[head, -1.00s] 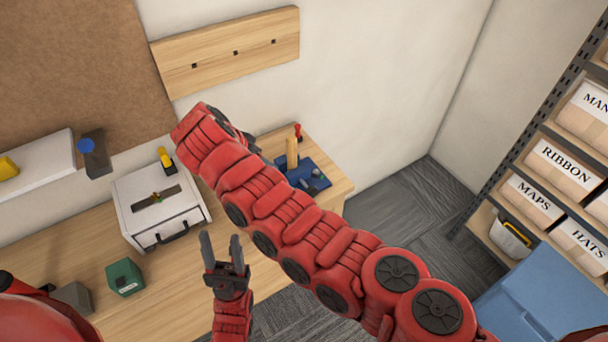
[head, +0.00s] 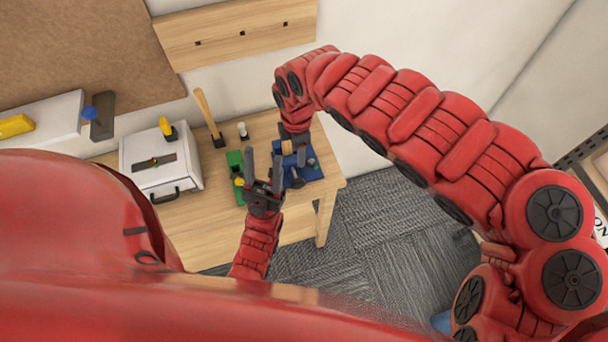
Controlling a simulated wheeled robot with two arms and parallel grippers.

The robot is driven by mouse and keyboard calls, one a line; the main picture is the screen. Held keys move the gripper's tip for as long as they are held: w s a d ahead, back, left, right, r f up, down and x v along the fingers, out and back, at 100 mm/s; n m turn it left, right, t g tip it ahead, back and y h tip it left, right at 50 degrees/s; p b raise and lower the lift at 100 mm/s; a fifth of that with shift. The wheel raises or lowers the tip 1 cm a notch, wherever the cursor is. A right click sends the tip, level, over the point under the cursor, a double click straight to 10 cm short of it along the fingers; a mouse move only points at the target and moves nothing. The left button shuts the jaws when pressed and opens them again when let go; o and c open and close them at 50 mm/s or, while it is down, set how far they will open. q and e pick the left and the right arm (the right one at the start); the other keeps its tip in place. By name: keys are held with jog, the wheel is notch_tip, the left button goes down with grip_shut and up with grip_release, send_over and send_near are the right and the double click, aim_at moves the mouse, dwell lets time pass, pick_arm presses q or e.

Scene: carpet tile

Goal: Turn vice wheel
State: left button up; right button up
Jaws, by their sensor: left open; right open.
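A blue fixture (head: 309,170) with dark metal parts stands at the right end of the wooden bench. It looks like the vice, but I cannot clearly make out its wheel. My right gripper (head: 297,152) points down over it, open. The gripper hides part of the fixture, and I cannot tell whether they touch. My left gripper (head: 263,166) is open and empty, fingers pointing away from me, in front of the fixture's left side. It partly covers a green item with a yellow part (head: 239,184).
On the bench (head: 210,225) are a white case (head: 150,178) with a yellow-handled item, an upright wooden handle (head: 206,112) and a small white-topped item (head: 242,131). A wooden rail (head: 240,32) is on the wall. Carpet (head: 375,220) is clear right of the bench.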

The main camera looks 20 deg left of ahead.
aim_at(291, 163)
notch_tip(291, 163, down, 8)
jog(key=b, duration=0.6)
jog(key=shift+s+a+f, duration=0.1)
jog(key=shift+s+f, duration=0.05)
jog(key=shift+f, duration=0.05)
notch_tip(291, 163, down, 3)
jog(key=shift+s+f+b, duration=0.1)
jog(key=shift+b, duration=0.45)
notch_tip(291, 163, down, 4)
jog(key=shift+a+r+p, duration=0.15)
jog(key=shift+r+p, duration=0.1)
jog(key=shift+p, duration=0.4)
jog(key=shift+f, duration=0.85)
grip_shut()
